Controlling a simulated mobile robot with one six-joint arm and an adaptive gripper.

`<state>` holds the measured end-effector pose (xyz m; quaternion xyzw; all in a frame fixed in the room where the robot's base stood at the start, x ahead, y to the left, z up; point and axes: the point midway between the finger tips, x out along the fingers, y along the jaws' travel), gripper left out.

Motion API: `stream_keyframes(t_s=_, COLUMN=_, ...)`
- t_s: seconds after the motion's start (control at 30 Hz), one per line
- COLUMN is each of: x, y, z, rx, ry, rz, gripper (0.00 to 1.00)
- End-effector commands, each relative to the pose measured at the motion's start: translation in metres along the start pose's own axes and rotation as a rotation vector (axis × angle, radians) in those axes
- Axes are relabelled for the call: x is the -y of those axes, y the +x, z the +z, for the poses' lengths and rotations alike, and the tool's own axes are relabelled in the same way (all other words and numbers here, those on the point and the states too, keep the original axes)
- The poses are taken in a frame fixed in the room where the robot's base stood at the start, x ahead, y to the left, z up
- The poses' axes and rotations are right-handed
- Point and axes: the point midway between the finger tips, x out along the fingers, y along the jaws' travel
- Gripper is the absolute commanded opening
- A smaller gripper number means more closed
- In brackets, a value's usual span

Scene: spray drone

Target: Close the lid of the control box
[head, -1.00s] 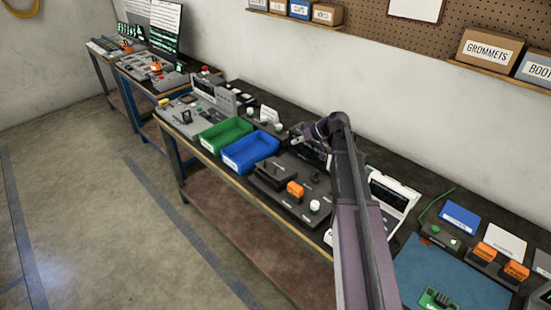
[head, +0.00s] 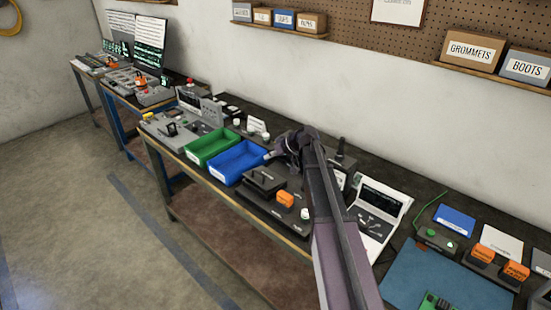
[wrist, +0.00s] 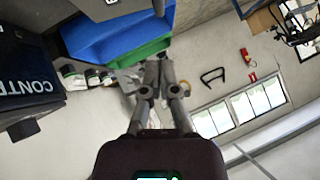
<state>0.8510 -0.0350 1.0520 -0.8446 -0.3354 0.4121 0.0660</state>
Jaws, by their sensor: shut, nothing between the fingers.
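A dark box with a label beginning "CONT" (wrist: 28,60), which looks like the control box, shows at the left edge of the wrist view, cut off by the frame. In the head view my arm covers much of the area behind the dark fixture, so I cannot tell the lid's angle. My gripper (head: 269,156) is at the right end of the blue bin in the head view, above the bench. In the wrist view my gripper (wrist: 161,62) has its fingers together with nothing between them, to the right of the labelled box and apart from it.
A blue bin (head: 224,174) and a green bin (head: 200,158) stand left of my gripper. A dark fixture with an orange block (head: 285,199) lies in front. A white device (head: 380,207) and a blue mat (head: 425,283) are to the right. The floor in front is clear.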

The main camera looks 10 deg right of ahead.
Motion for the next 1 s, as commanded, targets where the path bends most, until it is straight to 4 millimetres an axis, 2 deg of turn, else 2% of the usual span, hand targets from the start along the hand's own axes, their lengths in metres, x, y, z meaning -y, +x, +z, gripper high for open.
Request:
stream_keyframes(t_s=0.03, x=-0.002, y=0.009, z=0.002, rx=0.001, ry=0.0, rz=-0.001, gripper=0.0)
stream_keyframes(t_s=0.17, x=-0.002, y=0.025, z=0.002, rx=0.0, ry=0.0, rz=0.0, gripper=0.0)
stream_keyframes(t_s=0.4, x=-0.001, y=0.037, z=0.017, rx=0.0, ry=0.0, rz=0.0, gripper=0.0)
stream_keyframes(t_s=0.7, x=0.0, y=0.047, z=0.027, rx=0.0, ry=0.0, rz=0.0, gripper=0.0)
stream_keyframes(t_s=1.0, x=0.001, y=0.048, z=0.028, rx=0.0, ry=0.0, rz=-0.001, gripper=0.0)
